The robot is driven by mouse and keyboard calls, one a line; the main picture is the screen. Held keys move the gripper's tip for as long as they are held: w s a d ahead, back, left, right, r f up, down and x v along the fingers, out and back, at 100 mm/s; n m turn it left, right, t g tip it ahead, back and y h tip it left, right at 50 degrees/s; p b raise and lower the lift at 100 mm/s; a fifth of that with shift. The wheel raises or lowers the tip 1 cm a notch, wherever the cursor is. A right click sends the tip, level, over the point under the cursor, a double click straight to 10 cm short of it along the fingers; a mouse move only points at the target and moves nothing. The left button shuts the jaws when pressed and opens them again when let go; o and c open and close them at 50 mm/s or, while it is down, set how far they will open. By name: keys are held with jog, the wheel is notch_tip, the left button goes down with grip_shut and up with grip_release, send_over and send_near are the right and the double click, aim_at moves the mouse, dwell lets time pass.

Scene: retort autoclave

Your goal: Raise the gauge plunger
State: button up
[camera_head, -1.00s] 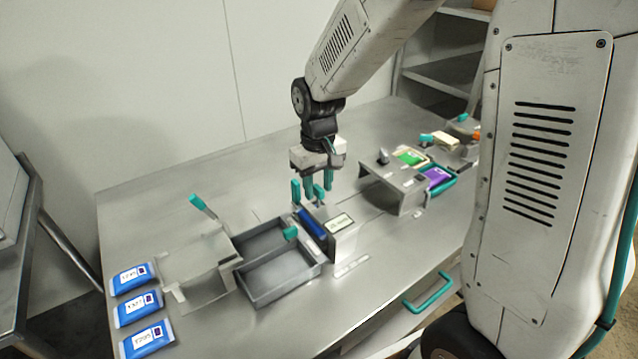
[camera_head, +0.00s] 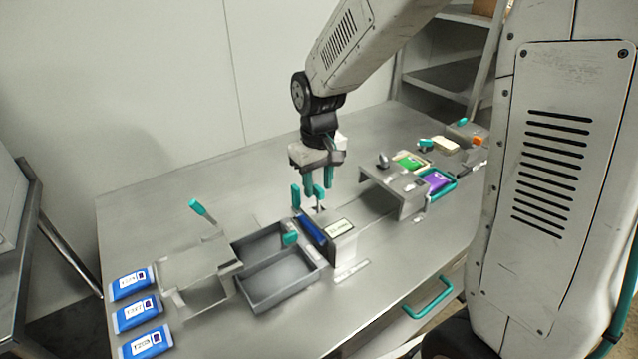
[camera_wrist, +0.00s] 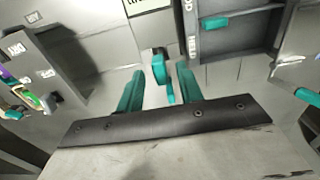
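The gauge (camera_head: 340,229) is a grey block with a light label, on the bench just right of the grey tray. A blue pouch (camera_head: 311,231) lies in it. A teal-topped plunger (camera_head: 319,193) on a thin metal stem stands at its back, with another teal upright piece (camera_head: 296,197) to its left. My gripper (camera_head: 318,188) points down above and behind the plunger, fingers apart and empty. In the wrist view, the teal plunger top (camera_wrist: 160,72) shows between and beyond my open fingertips (camera_wrist: 158,75). Contact with the fingers is not visible.
A two-compartment grey tray (camera_head: 281,289) and a raised grey stand (camera_head: 190,262) are left of the gauge. Several blue pouches (camera_head: 138,313) lie at far left. A grey bridge-like fixture (camera_head: 393,188) with green and purple packs stands to the right. Bench behind the tray is clear.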

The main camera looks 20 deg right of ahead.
notch_tip(320, 180, up, 8)
jog(key=shift+f, duration=0.1)
dwell(0.5)
dwell(0.4)
jog(key=s+d+r+m, duration=0.1)
jog(key=s+r, duration=0.1)
jog(key=s, duration=1)
jog(key=s+d+r+m+t, duration=0.1)
jog(key=s+d+r, duration=0.1)
jog(key=s, duration=1.1)
jog(key=shift+d+r, duration=0.2)
jog(key=shift+r, duration=0.4)
